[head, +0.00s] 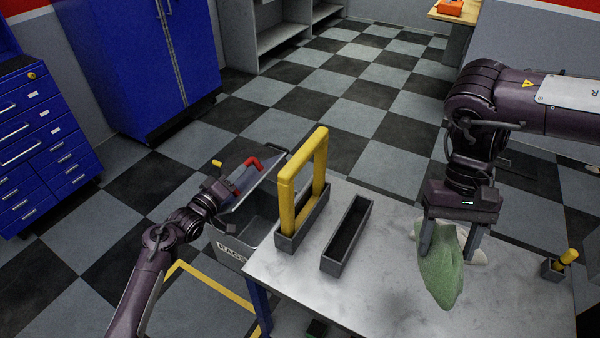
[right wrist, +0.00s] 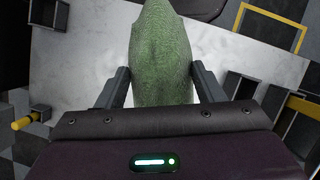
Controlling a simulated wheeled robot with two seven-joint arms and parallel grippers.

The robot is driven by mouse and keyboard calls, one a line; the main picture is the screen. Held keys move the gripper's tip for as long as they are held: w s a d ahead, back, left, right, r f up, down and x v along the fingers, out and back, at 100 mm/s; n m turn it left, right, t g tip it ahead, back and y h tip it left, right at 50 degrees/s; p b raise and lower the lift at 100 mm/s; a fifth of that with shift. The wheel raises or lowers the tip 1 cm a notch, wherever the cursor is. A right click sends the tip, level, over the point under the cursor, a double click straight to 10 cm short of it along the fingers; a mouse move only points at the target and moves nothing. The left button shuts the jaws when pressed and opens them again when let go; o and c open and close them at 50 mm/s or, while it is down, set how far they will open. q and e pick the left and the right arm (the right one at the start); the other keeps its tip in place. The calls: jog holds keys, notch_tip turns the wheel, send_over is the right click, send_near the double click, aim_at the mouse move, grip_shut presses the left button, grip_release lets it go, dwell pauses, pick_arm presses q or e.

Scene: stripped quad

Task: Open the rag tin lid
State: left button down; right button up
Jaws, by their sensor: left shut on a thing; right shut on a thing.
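The grey rag tin (head: 232,251), marked RAGS, stands at the left end of the table. Its lid (head: 262,178) is tilted up, and part of the dark inside shows below it. A red handle (head: 249,163) shows at the lid's upper edge. My left gripper (head: 227,182) is at the lid's left side, shut on the lid; the exact contact is hard to see. My right gripper (head: 452,234) is shut on a green rag (head: 440,268) that hangs over the right part of the table. The rag also shows between the fingers in the right wrist view (right wrist: 162,60).
A yellow frame (head: 287,205) stands upright in a grey holder on the metal table (head: 385,300), beside an empty narrow tray (head: 347,236). A pale cloth (head: 479,257) lies behind the green rag. A small holder with a yellow handle (head: 567,258) sits at the right edge.

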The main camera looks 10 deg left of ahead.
jog(key=shift+r+p, duration=0.55)
jog(key=shift+r, duration=0.3)
notch_tip(320, 180, down, 2)
jog(key=shift+f+b, duration=0.1)
jog(key=shift+b, duration=0.95)
pick_arm(q)
jog(key=w+a+n, duration=0.2)
jog(key=a+n, duration=0.3)
jog(key=a, duration=0.2)
jog(key=w+a+r+n+b, duration=0.1)
jog(key=w+a+n, duration=0.2)
jog(key=a+n, duration=0.3)
jog(key=shift+a+r+b, duration=0.3)
jog(key=shift+a, duration=0.15)
pick_arm(e)
jog(key=shift+f, duration=0.8)
pick_arm(q)
jog(key=c, duration=1.7)
grip_release()
jog(key=o, duration=0.3)
jog(key=shift+o, duration=0.2)
